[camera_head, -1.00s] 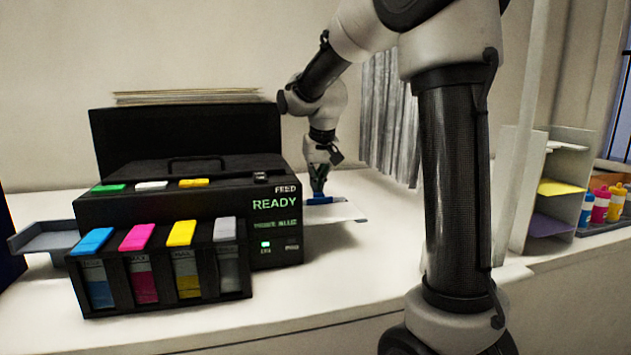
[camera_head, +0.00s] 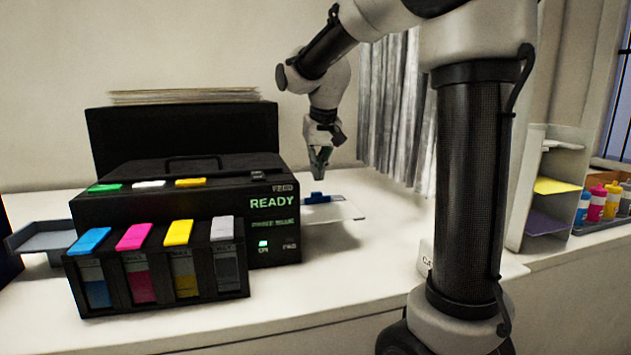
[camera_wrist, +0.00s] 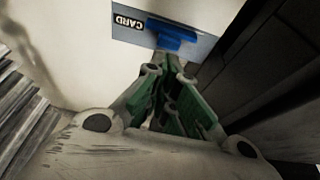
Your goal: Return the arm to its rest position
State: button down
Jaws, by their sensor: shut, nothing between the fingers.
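My gripper (camera_head: 318,175) hangs pointing down above the table at the printer's right side. It is shut and empty. In the wrist view its green-lined fingers (camera_wrist: 168,95) are together, with a blue tab (camera_wrist: 172,36) just beyond their tips. The blue tab also shows in the head view (camera_head: 317,198), on a pale flat tray (camera_head: 340,212) beside the printer, a little below the fingertips. My arm reaches up and over from the right.
The black printer (camera_head: 185,230) reads READY and has coloured cartridges in front. A grey tray (camera_head: 42,240) sticks out on its left. A shelf unit (camera_head: 556,160) and several coloured bottles (camera_head: 597,203) stand at the right. A grey curtain (camera_head: 395,120) hangs behind. The table right of the tray is clear.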

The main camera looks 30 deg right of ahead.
jog(key=v, duration=0.7)
jog(key=s+f+n, duration=0.1)
jog(key=s+f, duration=0.5)
jog(key=s, duration=0.6)
jog(key=s+f+n, duration=0.1)
jog(key=s+f, duration=0.4)
jog(key=s, duration=0.8)
jog(key=shift+s+f+t+y, duration=0.3)
jog(key=shift+f+y, duration=0.05)
jog(key=shift+y, duration=0.05)
